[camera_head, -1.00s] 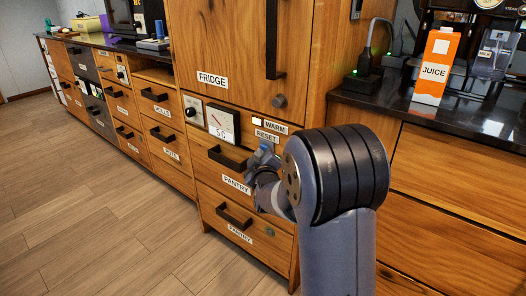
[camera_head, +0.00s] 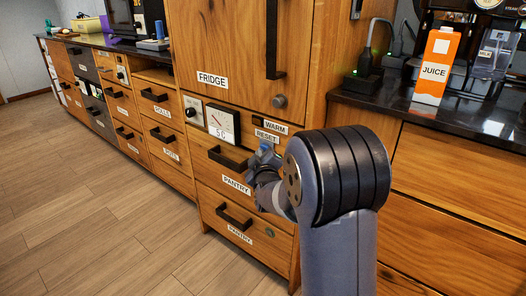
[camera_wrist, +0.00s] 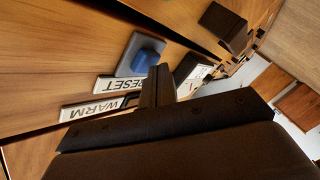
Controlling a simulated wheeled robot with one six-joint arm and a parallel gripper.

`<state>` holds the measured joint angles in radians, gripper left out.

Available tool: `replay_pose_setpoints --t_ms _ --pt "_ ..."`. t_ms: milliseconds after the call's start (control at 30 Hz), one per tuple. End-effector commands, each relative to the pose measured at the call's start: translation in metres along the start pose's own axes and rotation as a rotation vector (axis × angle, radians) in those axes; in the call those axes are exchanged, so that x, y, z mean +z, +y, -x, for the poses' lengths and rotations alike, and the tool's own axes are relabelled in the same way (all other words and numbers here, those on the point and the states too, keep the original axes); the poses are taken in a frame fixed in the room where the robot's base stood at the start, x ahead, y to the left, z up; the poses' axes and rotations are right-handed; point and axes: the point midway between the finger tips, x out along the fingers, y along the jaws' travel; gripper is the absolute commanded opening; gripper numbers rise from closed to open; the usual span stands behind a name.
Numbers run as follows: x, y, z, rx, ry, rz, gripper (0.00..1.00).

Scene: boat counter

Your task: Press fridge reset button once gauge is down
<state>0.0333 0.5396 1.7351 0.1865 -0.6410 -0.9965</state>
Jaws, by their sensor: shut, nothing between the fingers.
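The blue reset button (camera_wrist: 148,56) sits on a grey plate beside the RESET label (camera_wrist: 120,84) in the wrist view. In the head view a bit of blue (camera_head: 264,147) shows by my wrist, under the RESET label (camera_head: 267,136). My gripper (camera_wrist: 162,72) is shut and empty, its tip close beside the button in the picture; I cannot tell whether they touch. The gauge (camera_head: 222,122) has a white dial and a display reading about 5. The indicator beside the WARM label (camera_head: 276,128) looks dark.
A dial knob (camera_head: 194,112) is left of the gauge. The fridge door (camera_head: 225,40) is above, and pantry drawers with protruding black handles (camera_head: 228,158) are below. A juice carton (camera_head: 436,66) stands on the right counter. The floor at left is clear.

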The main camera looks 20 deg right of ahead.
Motion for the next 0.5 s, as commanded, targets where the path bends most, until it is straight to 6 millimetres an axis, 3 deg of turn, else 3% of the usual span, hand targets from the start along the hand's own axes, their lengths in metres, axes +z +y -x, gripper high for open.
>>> replay_pose_setpoints --t_ms 500 --pt "-0.0075 -0.0077 0.011 0.0 0.0 0.0 0.0"
